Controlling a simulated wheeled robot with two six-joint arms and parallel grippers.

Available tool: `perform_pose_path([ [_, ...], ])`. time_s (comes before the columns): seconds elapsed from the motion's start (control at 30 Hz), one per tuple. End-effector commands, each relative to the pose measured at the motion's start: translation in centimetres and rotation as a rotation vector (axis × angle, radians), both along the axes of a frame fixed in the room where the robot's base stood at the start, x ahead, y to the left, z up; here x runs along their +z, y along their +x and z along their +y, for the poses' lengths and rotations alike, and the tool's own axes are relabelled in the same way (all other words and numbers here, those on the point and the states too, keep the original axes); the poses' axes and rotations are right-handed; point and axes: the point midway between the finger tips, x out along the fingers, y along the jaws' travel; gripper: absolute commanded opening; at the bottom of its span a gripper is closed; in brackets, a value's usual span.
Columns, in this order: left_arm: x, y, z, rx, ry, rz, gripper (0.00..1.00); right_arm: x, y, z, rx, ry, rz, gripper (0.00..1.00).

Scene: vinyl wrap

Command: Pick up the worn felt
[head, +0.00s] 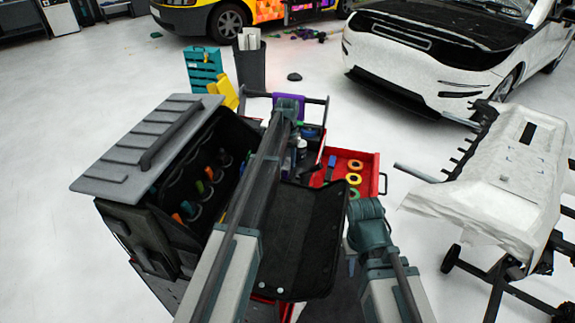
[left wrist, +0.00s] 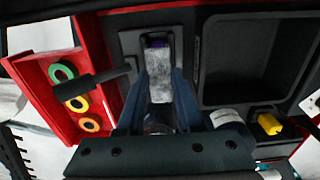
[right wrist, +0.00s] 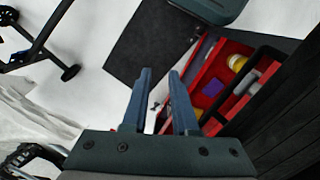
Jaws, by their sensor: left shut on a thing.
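The worn felt (left wrist: 158,80), a mottled grey block with a purple bit at its far end, is between the fingers of my left gripper (left wrist: 160,76) in the left wrist view. The gripper is shut on it, over a dark slot (left wrist: 130,42) in the cart top. I cannot tell whether the felt still touches the slot. My right gripper (right wrist: 160,72) is open and empty in the right wrist view, above the floor beside the red drawer (right wrist: 212,75).
The red drawer (head: 373,168) with green and yellow tape rolls is pulled out. A grey-lidded tool case (head: 140,150) stands open at left. A white-draped stand (head: 500,165) is at right. A dark bin (head: 250,67) and white car (head: 420,60) stand behind.

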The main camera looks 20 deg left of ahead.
Motion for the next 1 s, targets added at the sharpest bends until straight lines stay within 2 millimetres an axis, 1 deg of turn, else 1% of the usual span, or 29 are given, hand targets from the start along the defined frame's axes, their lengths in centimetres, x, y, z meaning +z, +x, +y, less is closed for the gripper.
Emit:
perform_pose_path([
  [0.17,0.1,0.0,0.0,0.000,0.000,-0.001,0.00,0.1,0.0,0.0,0.000,0.000,0.000,0.27],
  [0.27,0.6,0.0,0.0,0.000,0.000,-0.001,0.00,0.6,0.0,0.0,0.000,0.000,0.000,0.27],
  [0.37,1.6,0.0,0.0,0.000,0.000,-0.001,0.00,1.6,0.0,0.0,0.000,0.000,0.000,0.27],
  [0.57,4.3,0.0,0.0,0.000,0.000,0.000,0.00,4.3,0.0,0.0,0.000,0.000,0.000,0.27],
  [0.63,3.8,-1.7,-1.0,-0.002,0.000,0.000,0.00,3.8,0.0,0.0,0.000,0.000,0.000,0.27],
  [1.0,4.6,-9.0,-6.2,-0.003,0.000,0.000,0.00,4.6,0.0,0.0,0.000,0.000,0.000,0.27],
])
